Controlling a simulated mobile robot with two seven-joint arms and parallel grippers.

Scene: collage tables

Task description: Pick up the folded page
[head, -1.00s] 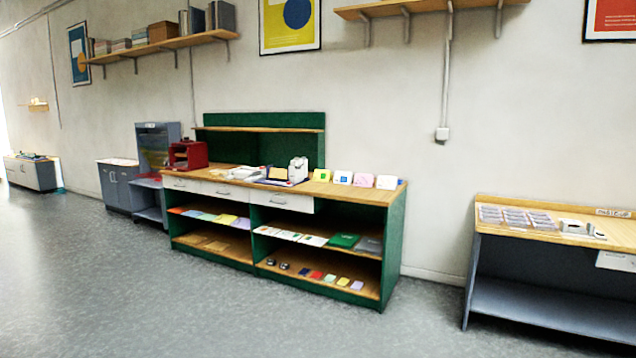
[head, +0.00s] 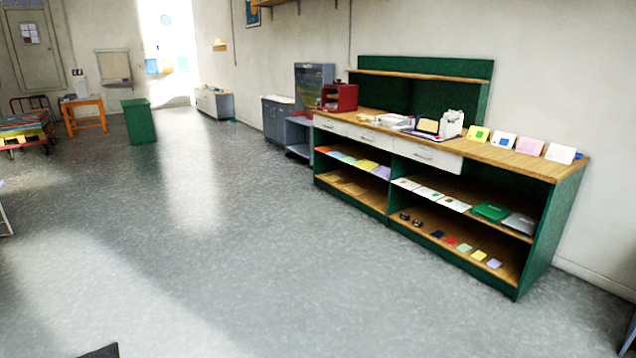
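Several folded cards or pages stand in a row on the right end of the green workbench (head: 553,216): one with a green mark (head: 477,135), one with a blue mark (head: 503,140), a pink one (head: 530,146) and a white one (head: 560,153). I cannot tell which of them is the folded page. More flat sheets lie on the shelves below. Neither of my grippers shows in the head view. A small dark shape at the bottom left edge is too cut off to identify.
The grey floor (head: 200,270) between me and the workbench is clear. Grey cabinets (head: 278,117) and a red box (head: 340,97) are at the bench's far end. A green bin (head: 139,121), an orange table (head: 84,112) and a loaded cart (head: 25,128) stand at the back left.

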